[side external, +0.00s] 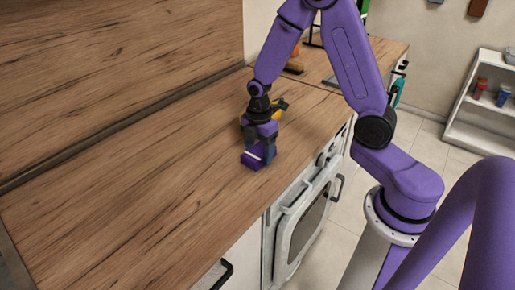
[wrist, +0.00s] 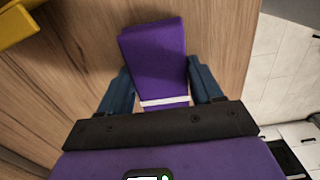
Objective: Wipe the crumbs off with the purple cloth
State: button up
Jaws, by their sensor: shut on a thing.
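The purple cloth (wrist: 157,55) is a folded block with a white stripe. In the wrist view it sits between the two blue fingers of my gripper (wrist: 163,92), which are shut on it. In the side view the cloth (side external: 252,160) is at the wooden counter's surface, below my gripper (side external: 260,150). I cannot tell whether it is pressed on the counter or just above it. I can make out no crumbs in either view.
The wooden counter (side external: 130,185) is bare to the left. A yellow thing (side external: 275,115) stands close behind my gripper and shows at the wrist view's top left (wrist: 15,25). The counter's front edge is near, above a white oven (side external: 300,225). A wooden splashback (side external: 110,60) runs along the back.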

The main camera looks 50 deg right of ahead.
jog(key=shift+w, duration=0.15)
jog(key=shift+w+f, duration=0.15)
jog(key=shift+w, duration=0.75)
jog(key=shift+w+f, duration=0.1)
jog(key=shift+w, duration=0.75)
jog(key=shift+w+d, duration=0.1)
jog(key=shift+w+r, duration=0.1)
jog(key=shift+w, duration=0.75)
jog(key=shift+s+r, duration=0.15)
jog(key=shift+s, duration=0.85)
jog(key=shift+s, duration=0.1)
jog(key=shift+s, duration=0.85)
jog(key=shift+s, duration=0.15)
